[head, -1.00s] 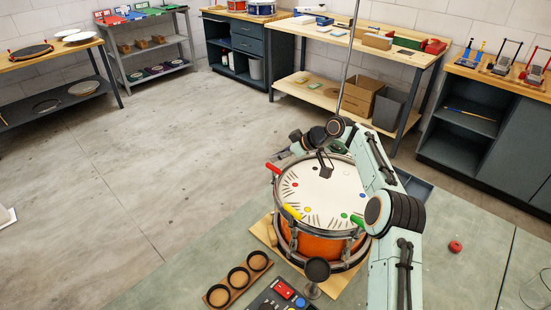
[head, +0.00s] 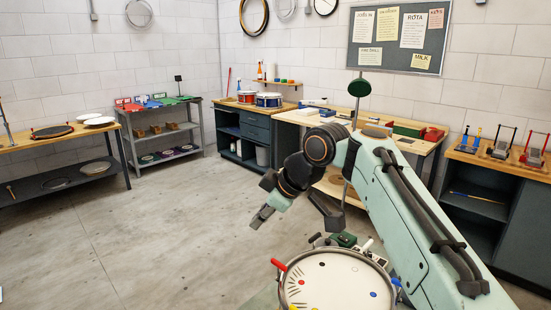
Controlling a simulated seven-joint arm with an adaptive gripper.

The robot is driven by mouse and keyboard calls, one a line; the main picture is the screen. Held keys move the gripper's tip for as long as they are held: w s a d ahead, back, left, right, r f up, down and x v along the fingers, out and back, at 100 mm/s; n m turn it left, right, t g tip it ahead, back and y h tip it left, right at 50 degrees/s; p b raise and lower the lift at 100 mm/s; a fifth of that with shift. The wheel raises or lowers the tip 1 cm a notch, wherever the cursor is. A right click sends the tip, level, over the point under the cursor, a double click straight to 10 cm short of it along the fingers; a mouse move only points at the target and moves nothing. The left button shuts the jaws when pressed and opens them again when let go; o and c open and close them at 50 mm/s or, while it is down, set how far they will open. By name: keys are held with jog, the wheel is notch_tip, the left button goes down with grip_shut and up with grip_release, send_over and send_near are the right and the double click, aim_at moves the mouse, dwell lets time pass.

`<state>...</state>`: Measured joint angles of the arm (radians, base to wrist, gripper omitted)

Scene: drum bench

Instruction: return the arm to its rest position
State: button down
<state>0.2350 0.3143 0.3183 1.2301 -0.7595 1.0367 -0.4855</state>
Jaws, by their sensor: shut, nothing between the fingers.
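My gripper (head: 262,216) is in the middle of the head view, raised in the air to the upper left of the drum (head: 335,280). It points down and to the left, is shut and holds nothing. My arm comes in from the lower right and passes over the right side of the drum. The drum has a white head with coloured dots and a metal rim, and its lower part is cut off by the picture's bottom edge. A red-handled piece (head: 279,265) stands at the rim's left and a blue one (head: 397,282) at its right.
A shelf unit (head: 160,130), a dark cabinet (head: 245,130) and a wooden workbench (head: 300,117) line the back wall. A pedal bench (head: 500,165) stands at right. A thin stand with a green disc (head: 359,88) rises behind my arm. The floor at left is clear.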

jog(key=s+d+m+h, duration=0.1)
jog(key=s+m+h, duration=0.1)
jog(key=s, duration=0.9)
jog(key=s+d+f+m+g+h, duration=0.1)
jog(key=s+d+f+m, duration=0.3)
jog(key=s+f, duration=0.4)
jog(key=s+d+f+m+g+h, duration=0.1)
jog(key=s+d+f+m+g, duration=0.2)
jog(key=s, duration=0.9)
notch_tip(320, 180, down, 6)
jog(key=d+m, duration=0.2)
jog(key=m, duration=0.2)
jog(key=shift+s+d+f+g+h, duration=0.2)
jog(key=shift+d+g+h, duration=0.1)
jog(key=shift+g+h, duration=0.1)
